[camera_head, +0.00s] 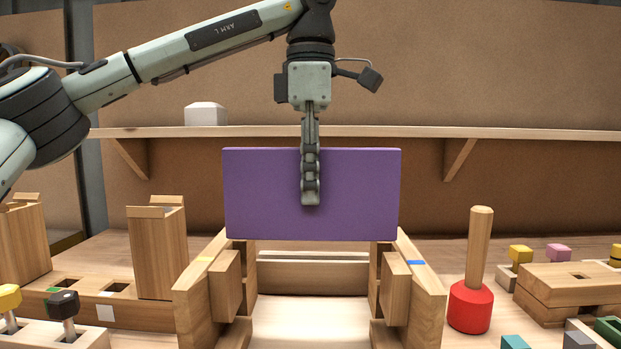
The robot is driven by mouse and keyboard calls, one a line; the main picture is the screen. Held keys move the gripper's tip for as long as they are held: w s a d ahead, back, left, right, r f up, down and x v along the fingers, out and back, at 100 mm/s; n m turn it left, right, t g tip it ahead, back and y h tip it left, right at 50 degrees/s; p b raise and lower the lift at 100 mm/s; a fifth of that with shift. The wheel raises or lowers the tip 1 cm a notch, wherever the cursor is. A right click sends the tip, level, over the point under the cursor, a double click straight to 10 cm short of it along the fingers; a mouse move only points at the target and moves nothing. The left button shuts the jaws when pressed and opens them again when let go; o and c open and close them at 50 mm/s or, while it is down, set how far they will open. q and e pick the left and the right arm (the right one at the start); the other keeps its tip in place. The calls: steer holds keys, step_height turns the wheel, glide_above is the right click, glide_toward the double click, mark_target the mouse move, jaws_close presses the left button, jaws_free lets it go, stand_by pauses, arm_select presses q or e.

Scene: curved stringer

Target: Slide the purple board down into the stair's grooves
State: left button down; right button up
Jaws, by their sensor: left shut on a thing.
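The purple board (262,195) hangs upright with its wide face toward me. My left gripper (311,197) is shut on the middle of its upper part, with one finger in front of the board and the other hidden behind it. The wooden stair stands below, with a left side piece (197,297) and a right side piece (425,297) that carry blocks on their inner faces. The board's lower edge overlaps the far tops of both side pieces in the picture; I cannot tell whether it touches them or sits in any groove. My right gripper is not in view.
A red mallet (470,306) stands right of the stair. Wooden blocks with coloured pegs (557,253) are at the far right. A slotted wooden holder with a tall block (158,248) is at the left. A shelf (400,132) with a white box (205,114) runs behind.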

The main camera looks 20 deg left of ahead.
mark_target(310, 240)
arm_select(q)
steer(key=shift+r, duration=0.1)
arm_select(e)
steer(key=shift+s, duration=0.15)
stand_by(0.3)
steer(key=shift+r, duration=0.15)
arm_select(q)
steer(key=shift+p, duration=0.35)
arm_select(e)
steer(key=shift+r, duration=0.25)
arm_select(q)
steer(key=shift+p, duration=0.3)
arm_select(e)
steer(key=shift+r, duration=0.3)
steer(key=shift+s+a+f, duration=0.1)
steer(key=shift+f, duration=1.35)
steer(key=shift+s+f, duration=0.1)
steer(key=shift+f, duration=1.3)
arm_select(q)
steer(key=shift+f+b, duration=0.3)
steer(key=shift+f, duration=0.15)
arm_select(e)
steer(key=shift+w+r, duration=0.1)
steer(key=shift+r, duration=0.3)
arm_select(q)
steer(key=shift+f, duration=0.25)
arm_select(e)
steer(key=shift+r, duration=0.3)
